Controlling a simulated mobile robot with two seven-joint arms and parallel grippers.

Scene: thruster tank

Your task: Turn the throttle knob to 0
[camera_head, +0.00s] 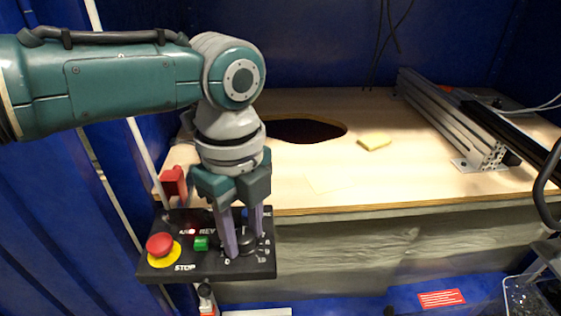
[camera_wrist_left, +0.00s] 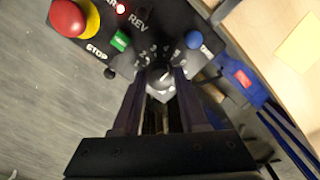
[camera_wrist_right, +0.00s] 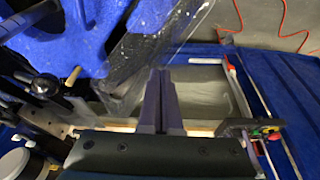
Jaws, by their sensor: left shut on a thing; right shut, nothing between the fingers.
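The throttle knob (camera_wrist_left: 160,82) is a round knob with a pale pointer face, set on a black control panel (camera_head: 215,265) with numbers around it. My left gripper (camera_head: 246,248) reaches down from above, and its two fingers are shut on the knob, one on each side. In the left wrist view the fingers (camera_wrist_left: 158,95) flank the knob. The exact number it points to is too blurred to tell. My right gripper (camera_wrist_right: 162,75) is shut and empty, away from the panel; it shows only in the right wrist view.
The panel also has a red stop button (camera_head: 160,244) on yellow, a green button (camera_head: 201,243), a lit red light and a blue button (camera_wrist_left: 194,40).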

